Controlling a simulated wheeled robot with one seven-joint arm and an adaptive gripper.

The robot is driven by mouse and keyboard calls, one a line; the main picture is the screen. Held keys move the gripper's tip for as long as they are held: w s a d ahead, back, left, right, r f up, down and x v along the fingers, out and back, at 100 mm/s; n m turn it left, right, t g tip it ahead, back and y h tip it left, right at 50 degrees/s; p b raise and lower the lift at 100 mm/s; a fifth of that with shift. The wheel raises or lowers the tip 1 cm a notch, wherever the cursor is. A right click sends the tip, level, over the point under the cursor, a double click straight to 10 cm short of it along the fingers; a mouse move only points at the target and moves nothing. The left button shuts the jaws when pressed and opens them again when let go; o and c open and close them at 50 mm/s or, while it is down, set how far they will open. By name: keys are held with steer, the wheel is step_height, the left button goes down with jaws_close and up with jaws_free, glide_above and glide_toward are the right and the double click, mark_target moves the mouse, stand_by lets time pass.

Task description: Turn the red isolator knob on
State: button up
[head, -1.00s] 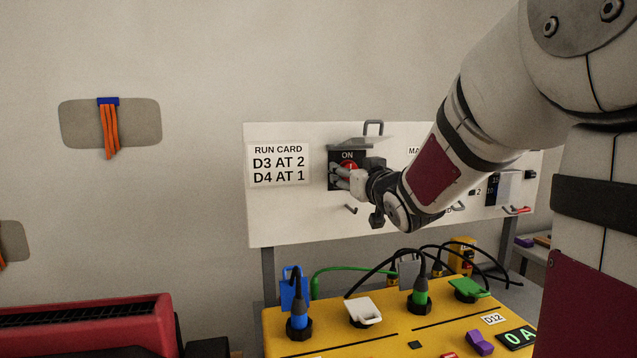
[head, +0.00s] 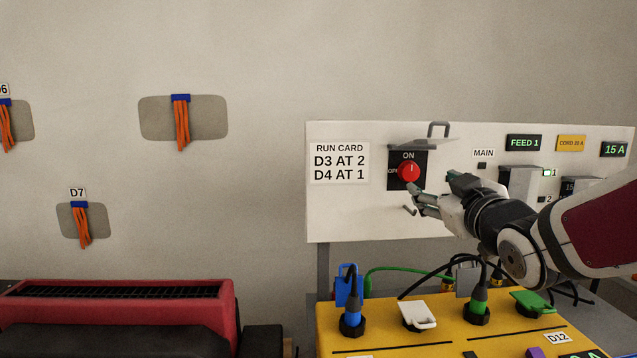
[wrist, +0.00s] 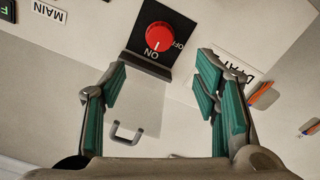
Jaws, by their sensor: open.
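The red isolator knob (head: 408,171) sits on a black plate (head: 395,183) on the white panel, with ON printed above it and OFF at its left. Its white mark points up at ON. In the wrist view the knob (wrist: 155,41) is beyond the fingertips, its mark toward the word ON. My gripper (head: 430,193) is open and empty, just right of and below the knob in the head view, apart from it. In the wrist view my gripper (wrist: 163,90) shows its green pads spread wide with nothing between them.
A hinged cover (head: 425,143) with a grey handle stands raised above the knob. The run card (head: 339,162) is at the left. A yellow box (head: 390,345) with plugs and cables stands below; a red unit (head: 120,300) is at lower left.

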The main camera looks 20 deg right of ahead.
steer(key=s+a+r+m+g+y+p, duration=0.1)
steer(key=s+a+r+g+p, duration=0.1)
steer(key=s+a+p, duration=0.4)
steer(key=s+a+r+m+g+y+p, duration=0.1)
steer(key=s+a+r+g+y+p, duration=0.1)
steer(key=s+a+g+p, duration=0.3)
steer(key=s+a+p, duration=0.1)
steer(key=s+p, duration=0.2)
steer(key=s, duration=0.1)
steer(key=shift+a+r+g, duration=0.3)
steer(key=shift+a, duration=0.05)
steer(key=shift+s, duration=0.1)
